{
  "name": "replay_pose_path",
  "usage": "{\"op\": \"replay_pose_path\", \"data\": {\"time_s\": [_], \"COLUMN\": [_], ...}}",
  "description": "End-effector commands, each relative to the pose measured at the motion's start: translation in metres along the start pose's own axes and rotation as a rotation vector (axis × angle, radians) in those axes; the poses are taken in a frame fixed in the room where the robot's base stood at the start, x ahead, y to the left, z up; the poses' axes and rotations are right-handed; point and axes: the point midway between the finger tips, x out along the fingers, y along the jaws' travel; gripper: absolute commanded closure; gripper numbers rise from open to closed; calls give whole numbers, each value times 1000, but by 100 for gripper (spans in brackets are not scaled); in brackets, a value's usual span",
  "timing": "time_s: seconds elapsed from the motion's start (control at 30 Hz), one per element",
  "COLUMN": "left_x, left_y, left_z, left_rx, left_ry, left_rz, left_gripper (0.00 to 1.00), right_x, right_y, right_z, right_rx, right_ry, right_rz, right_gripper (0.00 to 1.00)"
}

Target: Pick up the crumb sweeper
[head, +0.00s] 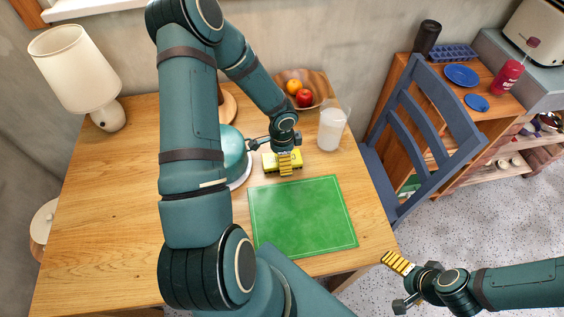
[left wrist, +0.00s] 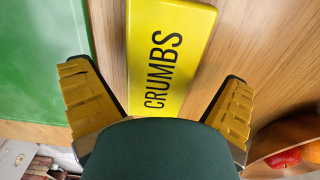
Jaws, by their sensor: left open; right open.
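The crumb sweeper (head: 269,163) is a yellow block lying on the wooden table, just beyond the green mat. In the left wrist view the sweeper (left wrist: 170,52) shows the word CRUMBS and lies between my two spread fingers, with gaps on both sides. My left gripper (head: 284,162) is open above the sweeper and hides its middle in the head view. It is not closed on it. My right gripper (head: 391,283) is open and empty, off the table's front right corner.
The green mat (head: 302,215) lies in front of the sweeper. A teal rounded object (head: 234,158) stands left, partly behind my arm. A frosted pitcher (head: 331,130) and a fruit bowl (head: 318,88) are behind. A lamp (head: 75,75) stands far left; a blue chair (head: 410,130) is right.

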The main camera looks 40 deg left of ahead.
Motion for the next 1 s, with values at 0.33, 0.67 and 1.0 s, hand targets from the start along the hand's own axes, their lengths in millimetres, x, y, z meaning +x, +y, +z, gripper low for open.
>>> {"op": "replay_pose_path", "data": {"time_s": [0.33, 0.67, 1.0], "left_x": [9, 9, 5], "left_y": [0, 0, -1], "left_z": [0, 0, 0], "left_rx": [-1, 0, -1], "left_ry": [0, 0, 0], "left_rz": [-1, -1, -2], "left_gripper": [0, 78, 78], "right_x": [2, 2, 1], "right_y": [1, 1, 0], "right_z": [1, 1, 1], "right_rx": [-1, -1, 0], "right_ry": [-3, -3, -2], "right_rz": [0, 0, 0], "right_gripper": [0, 0, 0]}}
